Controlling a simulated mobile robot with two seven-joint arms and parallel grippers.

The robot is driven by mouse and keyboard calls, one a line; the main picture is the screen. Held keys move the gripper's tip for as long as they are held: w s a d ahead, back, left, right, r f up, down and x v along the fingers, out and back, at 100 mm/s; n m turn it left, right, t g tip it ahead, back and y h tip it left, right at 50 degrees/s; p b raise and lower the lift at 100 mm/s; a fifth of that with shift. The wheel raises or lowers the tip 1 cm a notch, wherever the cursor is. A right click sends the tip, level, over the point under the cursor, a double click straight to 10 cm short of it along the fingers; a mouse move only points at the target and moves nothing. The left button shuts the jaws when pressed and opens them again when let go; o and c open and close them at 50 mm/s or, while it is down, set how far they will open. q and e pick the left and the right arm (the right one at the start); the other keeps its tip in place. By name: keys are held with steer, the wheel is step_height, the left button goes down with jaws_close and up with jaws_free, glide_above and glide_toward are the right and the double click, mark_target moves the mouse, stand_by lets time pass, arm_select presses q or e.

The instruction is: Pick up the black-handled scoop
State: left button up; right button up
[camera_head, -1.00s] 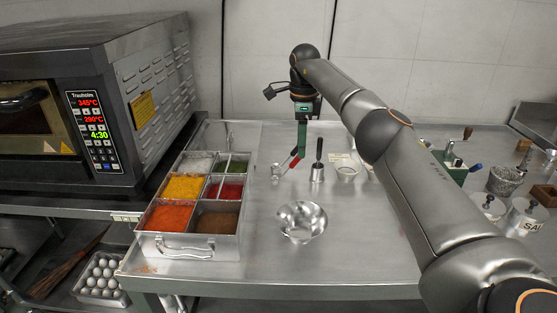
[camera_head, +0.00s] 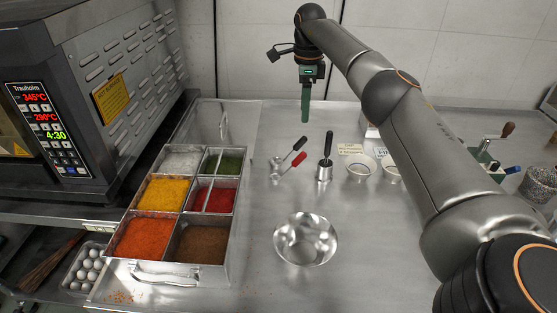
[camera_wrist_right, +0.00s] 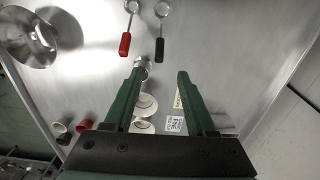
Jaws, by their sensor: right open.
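The black-handled scoop (camera_head: 298,145) lies on the steel table, just behind the red-handled scoop (camera_head: 297,160). In the right wrist view the black-handled scoop (camera_wrist_right: 160,48) lies beyond the fingertips, with the red-handled scoop (camera_wrist_right: 126,42) to its left. My right gripper (camera_head: 306,120) hangs above the table behind the scoops, fingers down. In the wrist view the right gripper (camera_wrist_right: 159,76) has its fingers apart with nothing held between them. My left gripper is not in view.
An upright black-handled metal tool (camera_head: 327,150) stands right of the scoops, near small bowls (camera_head: 361,168). A spice box (camera_head: 172,265) stands left and a steel bowl (camera_head: 305,240) in front. An oven (camera_head: 110,80) is at the left. The table front right of the bowl is clear.

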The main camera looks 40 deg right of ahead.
mark_target(299, 141)
step_height(299, 141, down, 6)
steer(key=shift+s+a+f, duration=0.1)
steer(key=shift+f, duration=0.1)
steer(key=f, duration=0.4)
steer(key=shift+w+a+f, duration=0.1)
steer(key=shift+w+a, duration=0.25)
steer(key=shift+f, duration=0.55)
steer(key=shift+c, duration=0.3)
jaws_close()
